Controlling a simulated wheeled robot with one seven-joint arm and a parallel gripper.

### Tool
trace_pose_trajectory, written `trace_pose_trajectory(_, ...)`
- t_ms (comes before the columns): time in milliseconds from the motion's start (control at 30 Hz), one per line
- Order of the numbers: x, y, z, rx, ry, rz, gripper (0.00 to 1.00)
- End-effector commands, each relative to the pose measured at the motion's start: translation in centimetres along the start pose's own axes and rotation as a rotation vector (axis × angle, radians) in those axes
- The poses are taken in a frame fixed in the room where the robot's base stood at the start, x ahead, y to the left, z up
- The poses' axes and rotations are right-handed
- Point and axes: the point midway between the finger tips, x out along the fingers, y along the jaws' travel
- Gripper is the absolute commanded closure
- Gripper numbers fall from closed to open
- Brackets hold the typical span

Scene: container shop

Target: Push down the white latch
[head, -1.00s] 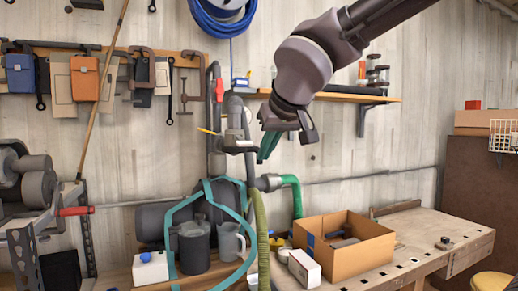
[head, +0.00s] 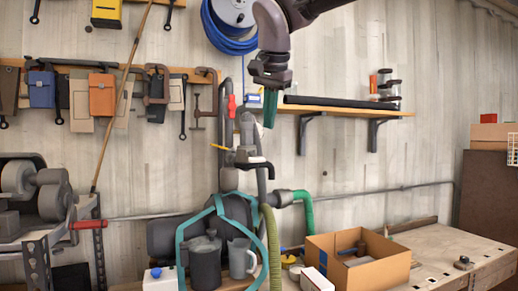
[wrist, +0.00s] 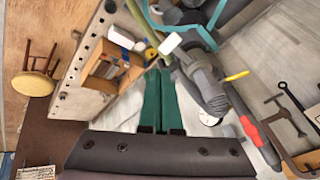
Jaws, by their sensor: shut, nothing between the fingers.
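My gripper (head: 270,117) points down in front of the wall, above a grey pipe fitting (head: 245,150) in the head view. Its two green fingers (wrist: 159,85) lie side by side in the wrist view, shut and empty. The fitting has a dark lever (head: 258,165) on its right side, below the fingertips. In the wrist view the grey fitting (wrist: 205,88) is right of the fingers. A white piece (wrist: 170,43) shows beside it, past the fingertips. I cannot tell for sure whether it is the latch. No contact is visible.
A shelf (head: 340,108) with a dark bar is behind, to the right. A red-handled valve (head: 231,106) is on the pipe to the left. Below are hoses (head: 268,240), a teal frame (head: 184,250), jugs and a cardboard box (head: 345,275) on a workbench.

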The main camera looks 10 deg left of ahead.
Motion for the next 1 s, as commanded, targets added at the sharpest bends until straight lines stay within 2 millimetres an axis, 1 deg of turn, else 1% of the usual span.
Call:
trace_pose_trajectory(33, -0.6, -1.0, -0.7, 0.098, -0.028, 0.025, 1.0)
trace_pose_trajectory(200, -2.8, -2.7, -1.9, 0.401, -0.118, 0.119, 1.0)
trace_pose_trajectory(300, -3.8, -3.3, -2.2, 0.523, -0.156, 0.16, 1.0)
trace_pose_trajectory(400, -4.4, -3.7, -2.3, 0.599, -0.181, 0.188, 1.0)
trace_pose_trajectory(533, -4.7, -3.8, -2.3, 0.639, -0.195, 0.203, 1.0)
trace_pose_trajectory(833, -4.7, -3.8, -2.3, 0.64, -0.195, 0.204, 1.0)
trace_pose_trajectory(933, -4.3, -3.7, -2.2, 0.64, -0.195, 0.206, 1.0)
trace_pose_trajectory(1000, -3.7, -3.6, -2.0, 0.639, -0.194, 0.206, 1.0)
